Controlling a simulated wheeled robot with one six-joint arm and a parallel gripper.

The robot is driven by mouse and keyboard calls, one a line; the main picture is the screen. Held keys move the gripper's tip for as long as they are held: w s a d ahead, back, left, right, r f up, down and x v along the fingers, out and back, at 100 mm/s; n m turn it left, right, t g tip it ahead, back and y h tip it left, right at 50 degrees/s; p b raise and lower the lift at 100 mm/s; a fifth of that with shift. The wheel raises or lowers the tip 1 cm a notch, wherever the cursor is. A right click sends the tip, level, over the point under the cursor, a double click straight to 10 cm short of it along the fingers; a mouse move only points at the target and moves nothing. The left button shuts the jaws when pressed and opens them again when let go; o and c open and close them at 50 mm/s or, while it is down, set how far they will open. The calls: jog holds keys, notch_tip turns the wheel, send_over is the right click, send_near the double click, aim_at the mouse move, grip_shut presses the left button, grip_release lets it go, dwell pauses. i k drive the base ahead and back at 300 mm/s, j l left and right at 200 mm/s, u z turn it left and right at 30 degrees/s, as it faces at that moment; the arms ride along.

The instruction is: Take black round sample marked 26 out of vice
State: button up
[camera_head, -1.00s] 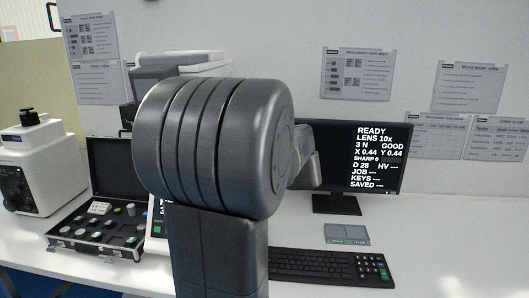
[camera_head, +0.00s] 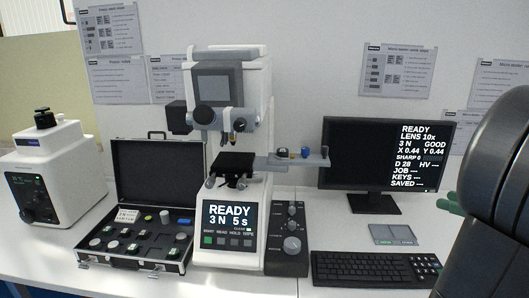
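The hardness tester (camera_head: 233,150) stands in the middle of the bench. Its dark stage (camera_head: 233,164) sits under the lens turret (camera_head: 232,138). I cannot make out a vice or a black round sample on the stage, and no mark 26 is readable. A grey side shelf (camera_head: 270,162) to the right of the stage carries a few small dark, blue and grey pieces (camera_head: 305,152). My arm fills the right edge. Pale green tips that look like my gripper (camera_head: 449,202) stick out left of it, apart from the tester. The rest of the gripper is hidden.
An open black case (camera_head: 128,262) with several round samples stands left of the tester. A white machine (camera_head: 48,170) is at the far left. A monitor (camera_head: 388,205), a keyboard (camera_head: 375,270) and a grey pad (camera_head: 393,235) lie to the right.

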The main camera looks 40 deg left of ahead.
aim_at(280, 152)
jog(key=j+z, duration=0.1)
jog(key=j, duration=1.7)
